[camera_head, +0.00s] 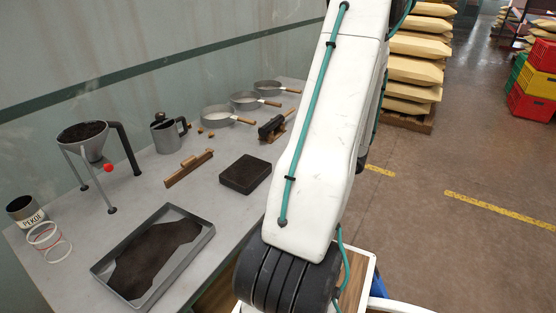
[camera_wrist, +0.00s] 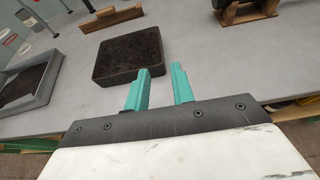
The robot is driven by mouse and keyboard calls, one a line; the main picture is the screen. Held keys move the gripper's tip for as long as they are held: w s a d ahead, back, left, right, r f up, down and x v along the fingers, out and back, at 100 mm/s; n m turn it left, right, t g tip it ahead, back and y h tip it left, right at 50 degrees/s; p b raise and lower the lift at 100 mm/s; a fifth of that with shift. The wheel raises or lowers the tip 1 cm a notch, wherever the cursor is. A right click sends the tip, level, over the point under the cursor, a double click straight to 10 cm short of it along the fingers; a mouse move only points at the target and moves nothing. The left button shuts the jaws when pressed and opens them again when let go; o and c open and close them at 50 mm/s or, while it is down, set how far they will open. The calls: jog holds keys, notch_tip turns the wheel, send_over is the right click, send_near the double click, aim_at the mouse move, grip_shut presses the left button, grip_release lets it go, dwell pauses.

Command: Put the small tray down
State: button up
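The small dark tray (camera_head: 232,187), filled level with dark material, lies flat on the grey table (camera_head: 205,175) near its front edge. In the wrist view the small tray (camera_wrist: 108,79) is just beyond my gripper (camera_wrist: 164,70). My gripper is hidden behind my arm in the head view.
A larger grey tray (camera_head: 206,237) with dark leaf stands to the left. A wooden rack (camera_head: 188,168), a metal pot (camera_head: 165,136) and a funnel on legs (camera_head: 88,144) are behind. Pans (camera_head: 217,116) line the wall. Bare table lies between the two trays.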

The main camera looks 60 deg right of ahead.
jog(key=shift+s+r, duration=0.1)
jog(key=shift+s, duration=0.1)
jog(key=w+a+r+n+g+y, duration=0.2)
jog(key=w+a+r+n+y, duration=0.15)
jog(key=a+n, duration=0.4)
jog(key=w+a+r+n+g+y, duration=0.3)
jog(key=w+a+r+n, duration=0.2)
jog(key=a, duration=0.6)
jog(key=w+a+r+n+g+y, duration=0.25)
jog(key=w+a+r+n, duration=0.3)
jog(key=a, duration=0.35)
jog(key=s+a+r+n+g+h, duration=0.2)
jog(key=s+a+r+n+h, duration=0.1)
jog(key=s+a+n, duration=0.3)
jog(key=s+a+r+n+g+h, duration=0.2)
jog(key=s+a+r+n+h, duration=0.2)
jog(key=n, duration=0.9)
jog(key=s+a, duration=0.3)
jog(key=a, duration=0.2)
jog(key=shift+a+h, duration=0.3)
jog(key=shift+a, duration=0.05)
